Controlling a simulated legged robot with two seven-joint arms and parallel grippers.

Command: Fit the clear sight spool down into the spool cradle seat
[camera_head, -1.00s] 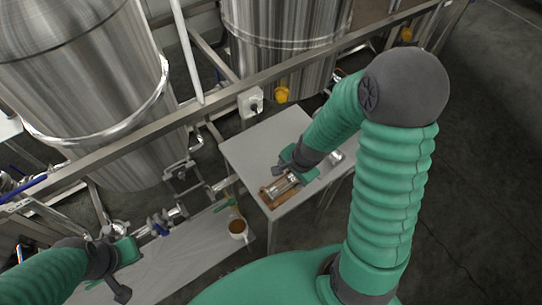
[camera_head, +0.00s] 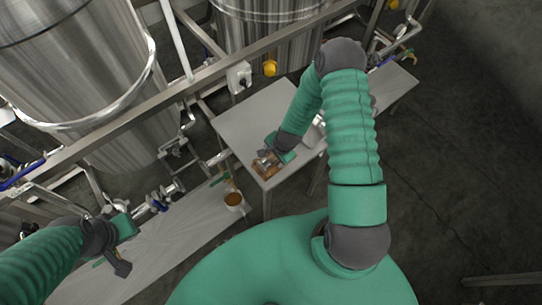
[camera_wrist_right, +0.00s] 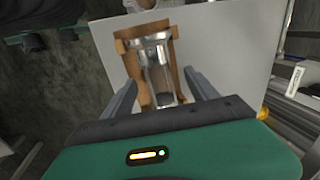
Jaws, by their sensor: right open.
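The clear sight spool (camera_wrist_right: 158,66) has shiny metal ends and a see-through middle. It lies within the wooden spool cradle (camera_wrist_right: 127,52), between its sides; whether it is fully down in the seat I cannot tell. In the head view the spool (camera_head: 265,158) and cradle (camera_head: 266,172) are at the table's near corner, partly hidden by my right gripper (camera_head: 272,154). In the right wrist view my right gripper (camera_wrist_right: 160,88) is open, one finger on each side of the spool, with visible gaps. My left gripper (camera_head: 124,254) is over the low bench, away from the spool; its jaws are unclear.
The pale table (camera_head: 249,117) is mostly clear behind the cradle. A cup of brown liquid (camera_head: 233,200) stands on the low bench (camera_head: 165,258) with valves and pipe fittings. A metal rail (camera_head: 185,100) and large steel tanks (camera_head: 75,70) stand behind.

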